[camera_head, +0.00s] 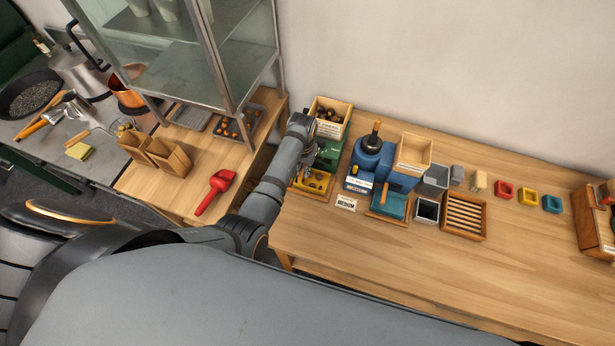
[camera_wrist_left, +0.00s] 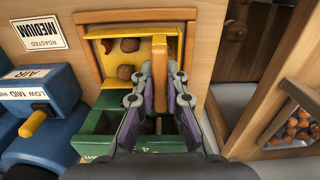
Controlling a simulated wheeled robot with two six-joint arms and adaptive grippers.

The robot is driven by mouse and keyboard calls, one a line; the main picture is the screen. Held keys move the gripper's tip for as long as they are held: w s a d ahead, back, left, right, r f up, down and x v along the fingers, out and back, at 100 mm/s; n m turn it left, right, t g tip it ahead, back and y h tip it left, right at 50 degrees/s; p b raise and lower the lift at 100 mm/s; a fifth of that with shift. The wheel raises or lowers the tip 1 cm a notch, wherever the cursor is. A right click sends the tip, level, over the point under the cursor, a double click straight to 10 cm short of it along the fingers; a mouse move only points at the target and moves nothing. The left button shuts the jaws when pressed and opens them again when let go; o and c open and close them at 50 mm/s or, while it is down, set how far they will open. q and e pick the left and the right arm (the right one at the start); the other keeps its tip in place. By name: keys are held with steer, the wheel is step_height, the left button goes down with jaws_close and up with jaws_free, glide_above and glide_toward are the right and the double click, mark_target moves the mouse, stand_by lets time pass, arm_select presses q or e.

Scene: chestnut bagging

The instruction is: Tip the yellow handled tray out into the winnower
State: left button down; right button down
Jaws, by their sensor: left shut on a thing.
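The yellow handled tray (camera_head: 315,182) sits in a wooden frame at the foot of a green machine (camera_head: 327,152). In the left wrist view the yellow tray (camera_wrist_left: 101,53) holds several brown pieces. Its upright wooden handle (camera_wrist_left: 160,58) stands between the fingers of my left gripper (camera_wrist_left: 161,82), which is shut on it. In the head view my left arm hides part of the tray and green machine. The winnower (camera_head: 372,158), a blue machine with an air dial, stands just to the right, with a wooden box (camera_head: 414,154) on top. My right gripper is out of view.
A wooden hopper (camera_head: 331,115) of chestnuts tops the green machine. A teal handled tray (camera_head: 389,203), a dark bin (camera_head: 427,210) and a slatted wooden tray (camera_head: 465,215) stand near the winnower. A glass cabinet (camera_head: 190,45) rises at the left. The table's front right is clear.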

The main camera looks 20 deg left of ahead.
arm_select(q)
steer(key=shift+r+p, duration=0.3)
steer(key=shift+r, duration=2.2)
steer(key=shift+s, duration=0.1)
